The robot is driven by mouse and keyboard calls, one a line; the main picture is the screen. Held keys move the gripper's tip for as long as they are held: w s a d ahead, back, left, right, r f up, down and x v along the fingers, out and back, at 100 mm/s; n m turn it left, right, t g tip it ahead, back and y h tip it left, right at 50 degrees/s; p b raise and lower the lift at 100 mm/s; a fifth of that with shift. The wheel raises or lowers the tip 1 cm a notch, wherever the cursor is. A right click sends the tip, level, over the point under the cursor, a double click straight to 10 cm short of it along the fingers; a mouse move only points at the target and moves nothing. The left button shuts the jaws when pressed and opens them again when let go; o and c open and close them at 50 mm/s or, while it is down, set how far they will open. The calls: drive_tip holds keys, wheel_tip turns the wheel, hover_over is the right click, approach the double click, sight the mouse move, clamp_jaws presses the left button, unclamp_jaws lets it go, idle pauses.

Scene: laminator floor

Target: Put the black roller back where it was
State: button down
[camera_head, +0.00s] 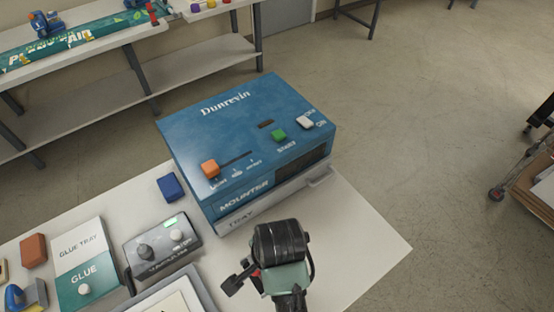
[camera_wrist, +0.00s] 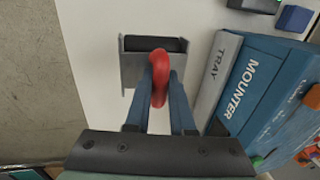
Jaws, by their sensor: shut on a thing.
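The black roller (camera_wrist: 155,45) shows at the top middle of the wrist view, beside a grey metal piece (camera_wrist: 128,70) that may be its frame or a holder. My gripper (camera_wrist: 160,88) is shut on a red handle (camera_wrist: 160,65) that stands up in front of the roller. In the head view my wrist hides most of this; only a dark part (camera_head: 234,284) and a speck of red show at its left. The roller is over the white table (camera_head: 375,248), in front of the mounter's tray; I cannot tell whether it touches the table.
The blue mounter (camera_head: 240,130) with its tray (camera_wrist: 214,75) stands close by. A grey control box (camera_head: 160,250), a blue block (camera_head: 170,187), a glue tray (camera_head: 82,255) and a brown block (camera_head: 33,250) are to the left. The table's right front corner is clear.

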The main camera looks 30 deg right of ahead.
wheel_tip(320, 180, down, 5)
drive_tip(key=shift+s+a+f+p, duration=0.1)
drive_tip(key=shift+p, duration=0.25)
drive_tip(key=shift+s+x, duration=0.2)
drive_tip(key=shift+x, duration=0.9)
drive_tip(key=shift+s+x, duration=0.25)
drive_tip(key=shift+x, duration=0.8)
drive_tip(key=shift+f, duration=0.35)
